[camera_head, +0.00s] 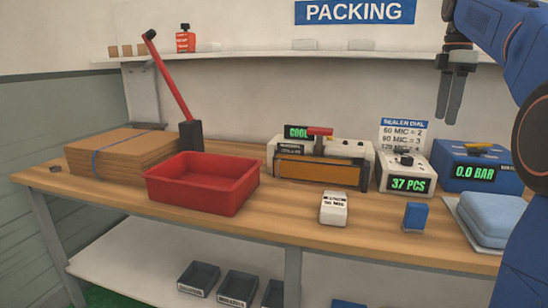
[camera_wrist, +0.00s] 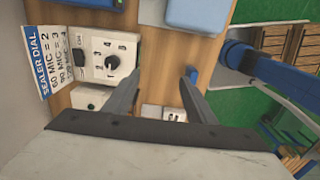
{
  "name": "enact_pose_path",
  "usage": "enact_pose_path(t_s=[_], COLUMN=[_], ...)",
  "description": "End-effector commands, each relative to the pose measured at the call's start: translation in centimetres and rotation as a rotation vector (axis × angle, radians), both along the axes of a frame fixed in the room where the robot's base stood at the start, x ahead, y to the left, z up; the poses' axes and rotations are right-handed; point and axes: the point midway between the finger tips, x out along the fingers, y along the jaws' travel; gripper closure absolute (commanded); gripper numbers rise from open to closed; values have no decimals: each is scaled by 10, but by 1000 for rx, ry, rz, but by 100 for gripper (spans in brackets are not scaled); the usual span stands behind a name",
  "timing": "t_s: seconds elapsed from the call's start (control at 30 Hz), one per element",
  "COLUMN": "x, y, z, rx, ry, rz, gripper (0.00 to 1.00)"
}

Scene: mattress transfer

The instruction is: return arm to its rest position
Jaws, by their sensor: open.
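My gripper (camera_head: 449,96) hangs at the upper right in the head view, pointing down, above the bench and in front of the back wall. Its two grey fingers are empty. In the wrist view my gripper (camera_wrist: 160,90) shows its fingers spread apart with nothing between them. My blue arm fills the right edge of the head view. Below the gripper stand the white counter box (camera_head: 405,173) reading 37 PCS and the blue box (camera_head: 474,170) reading 0.0 BAR. The box with the dial also shows in the wrist view (camera_wrist: 105,50).
The wooden bench (camera_head: 290,222) holds a red tray (camera_head: 202,187), a cardboard stack (camera_head: 110,156), a red-handled press (camera_head: 172,85), a sealer (camera_head: 320,165), a white device (camera_head: 334,208), a small blue block (camera_head: 415,216) and a blue folded mattress (camera_head: 492,215). A shelf (camera_head: 280,55) runs behind.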

Motion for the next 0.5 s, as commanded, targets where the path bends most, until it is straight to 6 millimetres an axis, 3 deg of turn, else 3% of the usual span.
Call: enact_pose_path(t_s=[0.5], x=[-23], y=[22], z=[-15], rx=[-8], ry=[-36], rz=[-116], gripper=[49])
